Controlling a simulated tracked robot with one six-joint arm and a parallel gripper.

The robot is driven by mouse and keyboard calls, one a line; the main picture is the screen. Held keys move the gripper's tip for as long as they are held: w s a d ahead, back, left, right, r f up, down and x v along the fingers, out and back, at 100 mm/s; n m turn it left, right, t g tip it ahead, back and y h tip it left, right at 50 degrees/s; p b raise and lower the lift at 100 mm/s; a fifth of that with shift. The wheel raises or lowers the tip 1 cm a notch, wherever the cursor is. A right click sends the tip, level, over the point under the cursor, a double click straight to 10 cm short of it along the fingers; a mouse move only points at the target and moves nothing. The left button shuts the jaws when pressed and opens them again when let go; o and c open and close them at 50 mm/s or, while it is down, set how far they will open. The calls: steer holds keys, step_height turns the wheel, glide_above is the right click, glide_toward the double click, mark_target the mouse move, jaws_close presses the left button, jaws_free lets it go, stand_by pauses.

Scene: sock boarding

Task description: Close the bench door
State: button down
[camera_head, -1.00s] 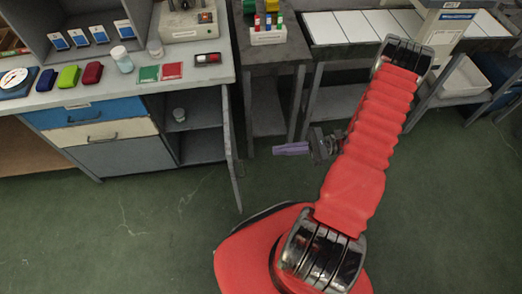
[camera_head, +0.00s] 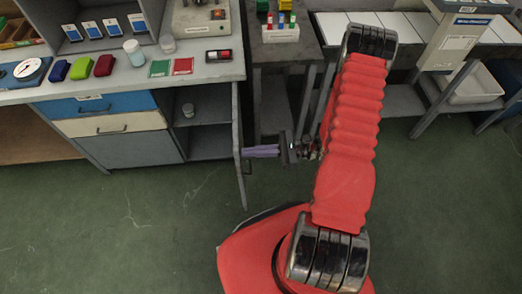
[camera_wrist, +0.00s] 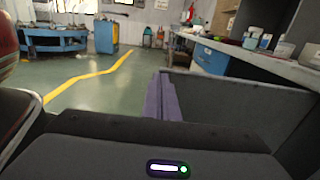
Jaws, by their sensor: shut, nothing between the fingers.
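The bench door (camera_head: 239,155) is a grey panel standing open at the right end of the bench, seen nearly edge-on. The open shelf compartment (camera_head: 208,138) to its left shows. My gripper (camera_head: 246,152) has purple fingers, shut and empty, pointing left at the door's right face. The fingertips are at or very near the door; I cannot tell if they touch. In the wrist view the purple fingers (camera_wrist: 160,98) lie along the left edge of the grey door panel (camera_wrist: 240,108).
The bench top (camera_head: 215,73) above holds several small items. A grey side table (camera_head: 283,52) with a coloured peg rack (camera_head: 281,32) stands behind my gripper. The green floor before the bench is clear.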

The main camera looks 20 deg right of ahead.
steer(key=shift+w+a, duration=0.1)
steer(key=shift+a, duration=0.2)
